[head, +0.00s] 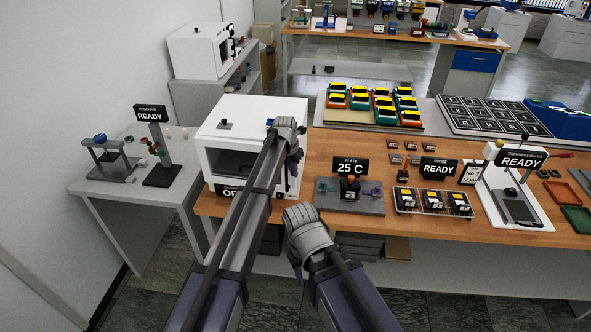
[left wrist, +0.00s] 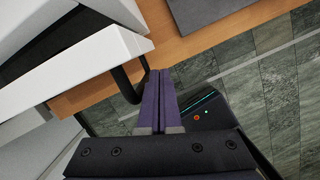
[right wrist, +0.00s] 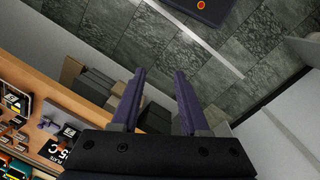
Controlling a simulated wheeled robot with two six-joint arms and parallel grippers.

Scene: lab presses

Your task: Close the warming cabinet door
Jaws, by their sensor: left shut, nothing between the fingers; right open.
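The white warming cabinet (head: 218,135) stands at the left end of the wooden bench, its dark interior showing. Its small sign is partly hidden by my left arm, with only the first letters visible. In the left wrist view the white door (left wrist: 75,72) stands out from the cabinet, with a black bar handle (left wrist: 122,86) on it. My left gripper (left wrist: 153,73) is shut and empty, its fingertips close beside the handle; contact cannot be told. In the head view my left arm crosses the cabinet front and hides much of the door. My right gripper (right wrist: 158,75) is open and empty, low before the bench.
A plate stand with a 25 C sign (head: 350,167) is right of the cabinet on the bench. A grey side table (head: 100,180) stands left. The floor before the bench is clear.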

